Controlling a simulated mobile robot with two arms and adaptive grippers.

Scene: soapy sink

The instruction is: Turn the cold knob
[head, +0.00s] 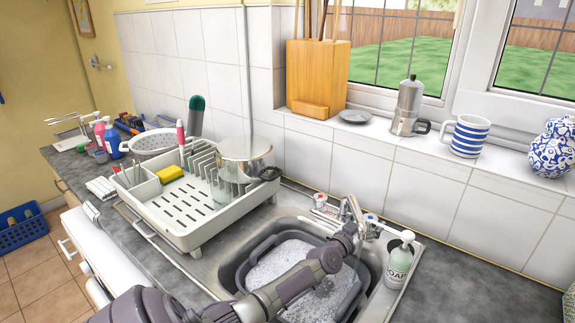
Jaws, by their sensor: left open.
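The metal tap (352,208) stands at the back of the sink (232,270). A knob with a blue mark (371,218), which looks like the cold knob, is on its right. A knob with a red mark (320,199) is on its left. My left arm reaches in from the bottom left over the sink. My left gripper (358,234) is open in front of the tap, close to the blue-marked knob. The gripper partly hides the tap's lower part. I cannot tell whether it touches the knob. My right gripper is out of view.
A grey basin (258,252) of soapy water sits in the sink. A soap bottle (398,264) stands just right of the blue-marked knob. A dish rack (172,229) with a steel pot (245,158) is on the left. The counter at right is clear.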

